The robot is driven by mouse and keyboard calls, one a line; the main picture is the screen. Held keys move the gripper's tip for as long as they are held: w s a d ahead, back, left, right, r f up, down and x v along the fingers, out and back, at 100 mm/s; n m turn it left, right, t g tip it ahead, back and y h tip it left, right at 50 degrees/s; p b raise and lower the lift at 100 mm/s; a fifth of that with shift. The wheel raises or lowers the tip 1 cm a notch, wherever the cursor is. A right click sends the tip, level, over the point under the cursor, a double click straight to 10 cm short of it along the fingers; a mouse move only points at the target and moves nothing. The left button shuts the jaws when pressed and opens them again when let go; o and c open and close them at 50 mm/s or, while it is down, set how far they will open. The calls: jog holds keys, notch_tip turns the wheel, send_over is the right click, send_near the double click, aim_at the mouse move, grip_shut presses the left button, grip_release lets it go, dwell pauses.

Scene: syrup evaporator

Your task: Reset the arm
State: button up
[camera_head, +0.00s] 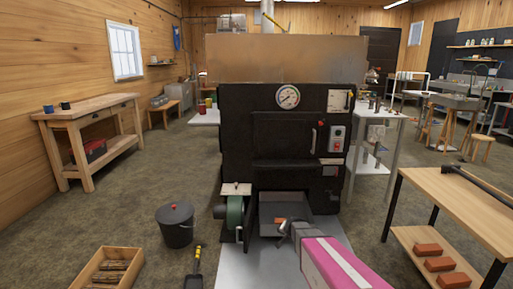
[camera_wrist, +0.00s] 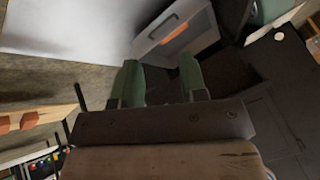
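My arm reaches forward from the bottom of the head view, with a pink link. My gripper (camera_head: 284,232) is low in front of the black evaporator (camera_head: 270,150). In the wrist view my gripper (camera_wrist: 160,82) has two green fingers standing apart with a gap between them. No object shows between them.
A black lidded bucket (camera_head: 176,226), a small shovel (camera_head: 194,268) and a wood crate (camera_head: 109,280) with split logs stand at left. A wooden bench (camera_head: 455,200) with red bricks (camera_head: 438,264) on its lower shelf is at right. A pale floor plate (camera_head: 245,270) lies under my arm.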

jog(key=s+d+r+n+g, duration=0.1)
jog(key=s+r, duration=0.3)
jog(key=s, duration=0.4)
jog(key=s+d+r+n+g, duration=0.1)
jog(key=s+r+n+g, duration=0.1)
jog(key=s, duration=0.7)
jog(key=s+d+r+n+g+h, duration=0.1)
jog(key=s+r+n+g, duration=0.1)
jog(key=s+r, duration=0.5)
jog(key=shift+s+d+n+g, duration=0.15)
jog(key=shift+s+n+g, duration=0.15)
jog(key=shift+s+g, duration=0.5)
